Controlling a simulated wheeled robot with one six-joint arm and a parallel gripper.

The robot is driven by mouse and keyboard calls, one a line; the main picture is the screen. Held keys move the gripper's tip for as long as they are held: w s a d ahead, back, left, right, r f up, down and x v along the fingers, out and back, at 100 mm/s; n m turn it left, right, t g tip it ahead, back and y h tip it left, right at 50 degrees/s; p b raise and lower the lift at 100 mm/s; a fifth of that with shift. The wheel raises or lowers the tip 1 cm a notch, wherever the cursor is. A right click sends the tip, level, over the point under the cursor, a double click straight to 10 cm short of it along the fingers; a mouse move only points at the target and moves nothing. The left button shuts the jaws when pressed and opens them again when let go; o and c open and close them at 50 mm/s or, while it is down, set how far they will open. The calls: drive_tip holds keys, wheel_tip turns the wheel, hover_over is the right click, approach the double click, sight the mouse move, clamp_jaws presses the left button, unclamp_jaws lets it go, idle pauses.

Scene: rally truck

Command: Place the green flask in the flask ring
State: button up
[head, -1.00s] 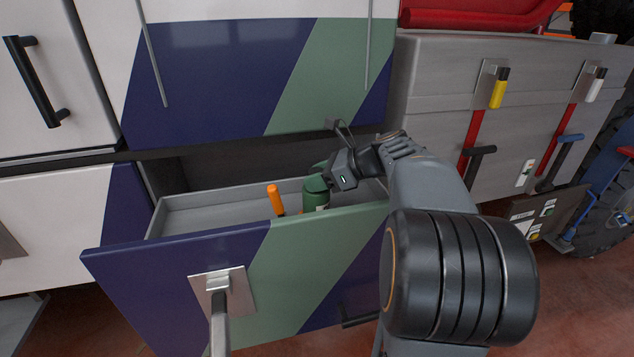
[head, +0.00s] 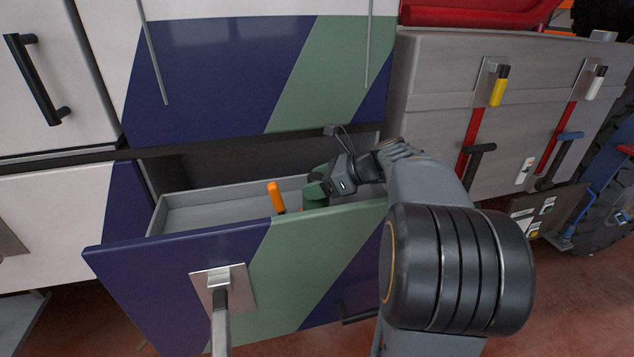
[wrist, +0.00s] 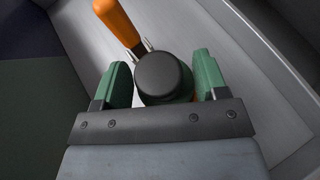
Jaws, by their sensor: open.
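The green flask stands in the open drawer (head: 185,243). In the wrist view its round dark cap (wrist: 163,75) faces the camera, and most of its body is hidden below the cap. My gripper (wrist: 162,64) is open, with one green-padded finger on each side of the cap and a small gap on both sides. In the head view my gripper (head: 317,184) reaches down into the drawer behind its front panel, and green finger and flask are hard to tell apart there. I do not see the flask ring.
The drawer front and side walls bound the space. A grey box (head: 430,75) with red straps stands at the right.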

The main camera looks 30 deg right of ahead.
drive_tip(key=shift+r, duration=0.1)
drive_tip(key=v, duration=1.2)
drive_tip(key=shift+b, duration=0.4)
drive_tip(key=shift+a, duration=0.1)
